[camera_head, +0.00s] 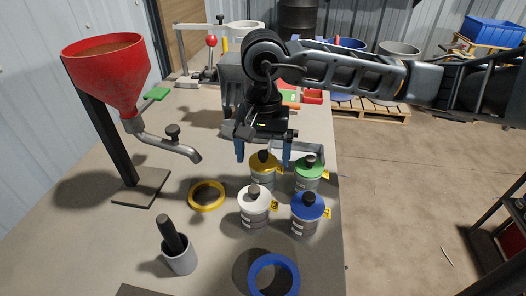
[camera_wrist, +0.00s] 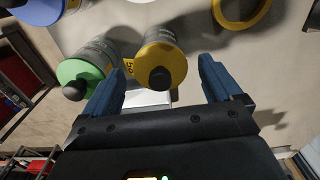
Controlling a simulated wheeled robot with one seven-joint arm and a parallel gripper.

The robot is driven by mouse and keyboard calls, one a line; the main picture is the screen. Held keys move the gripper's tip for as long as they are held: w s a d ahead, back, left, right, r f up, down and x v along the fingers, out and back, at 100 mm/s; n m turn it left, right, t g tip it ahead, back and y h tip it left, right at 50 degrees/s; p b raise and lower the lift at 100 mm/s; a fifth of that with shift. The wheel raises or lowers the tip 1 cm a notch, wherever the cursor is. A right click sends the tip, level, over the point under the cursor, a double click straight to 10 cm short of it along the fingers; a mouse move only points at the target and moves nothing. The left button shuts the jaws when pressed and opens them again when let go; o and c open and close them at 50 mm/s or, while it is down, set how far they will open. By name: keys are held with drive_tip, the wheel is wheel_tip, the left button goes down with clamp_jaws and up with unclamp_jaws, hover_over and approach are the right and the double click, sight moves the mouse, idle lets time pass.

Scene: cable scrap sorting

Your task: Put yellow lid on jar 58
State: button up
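The yellow lid (camera_head: 264,162), with a black knob, sits on a grey jar in the back left of a group of jars. In the wrist view the yellow lid (camera_wrist: 165,55) shows just beyond the fingertips. My gripper (camera_head: 263,153) is above this jar, pointing down, with its blue fingers spread wide. The fingers (camera_wrist: 160,72) hold nothing. Yellow number tags stick out beside the jars, but I cannot read them surely, so I cannot tell which is jar 58.
Jars with a green lid (camera_head: 308,164), a white lid (camera_head: 253,198) and a blue lid (camera_head: 308,206) stand close by. A yellow ring (camera_head: 193,200) and blue ring (camera_head: 254,279) lie on the table. A red funnel (camera_head: 103,72) stands left, a grey cup (camera_head: 181,262) in front.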

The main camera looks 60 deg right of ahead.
sight(264, 153)
drive_tip(key=shift+o, duration=0.2)
drive_tip(key=shift+r+b, duration=0.6)
drive_tip(key=shift+r, duration=3.3)
drive_tip(key=shift+s, duration=0.1)
